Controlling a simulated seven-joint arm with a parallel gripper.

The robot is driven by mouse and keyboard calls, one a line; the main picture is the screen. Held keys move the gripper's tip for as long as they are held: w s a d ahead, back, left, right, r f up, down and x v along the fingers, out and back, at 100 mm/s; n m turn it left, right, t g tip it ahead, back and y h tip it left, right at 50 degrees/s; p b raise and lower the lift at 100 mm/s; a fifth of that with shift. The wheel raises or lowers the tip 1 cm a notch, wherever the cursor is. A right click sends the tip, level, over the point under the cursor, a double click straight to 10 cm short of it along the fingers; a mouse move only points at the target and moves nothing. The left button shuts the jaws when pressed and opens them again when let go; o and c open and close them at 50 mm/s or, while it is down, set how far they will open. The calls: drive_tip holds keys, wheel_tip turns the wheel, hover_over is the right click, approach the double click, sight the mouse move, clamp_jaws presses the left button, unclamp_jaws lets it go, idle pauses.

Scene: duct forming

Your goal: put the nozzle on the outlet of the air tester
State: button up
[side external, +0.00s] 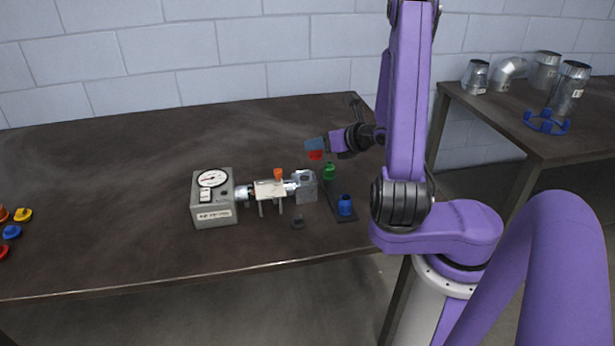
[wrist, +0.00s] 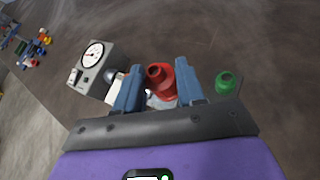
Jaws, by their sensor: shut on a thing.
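My gripper (side external: 316,145) has its blue fingers shut on a red nozzle (side external: 316,155). In the wrist view the red nozzle (wrist: 158,78) sits between the two fingertips of my gripper (wrist: 160,86). In the side view it hangs just below the fingers, near the far end of a dark rack; its exact height is unclear. The air tester (side external: 212,214) is a grey box with a round dial, left of my gripper. A metal tube assembly (side external: 268,190) runs right from it to a clear block (side external: 305,187). The outlet's opening is not clearly visible.
A green nozzle (side external: 329,171) and a blue nozzle (side external: 345,205) stand on the dark rack (side external: 337,190). A small dark piece (side external: 298,222) lies in front of the clear block. Coloured parts (side external: 12,231) lie at far left. The table's back left is clear.

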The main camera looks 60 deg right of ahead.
sight(309, 179)
drive_tip(key=shift+w+a+f, duration=0.35)
drive_tip(key=shift+f, duration=0.7)
drive_tip(key=shift+w+a+f, duration=0.3)
drive_tip(key=shift+a+f, duration=0.05)
drive_tip(key=shift+f, duration=0.7)
drive_tip(key=shift+w+a+f, duration=0.35)
drive_tip(key=shift+f, duration=0.7)
drive_tip(key=shift+f, duration=0.15)
drive_tip(key=o, duration=1.1)
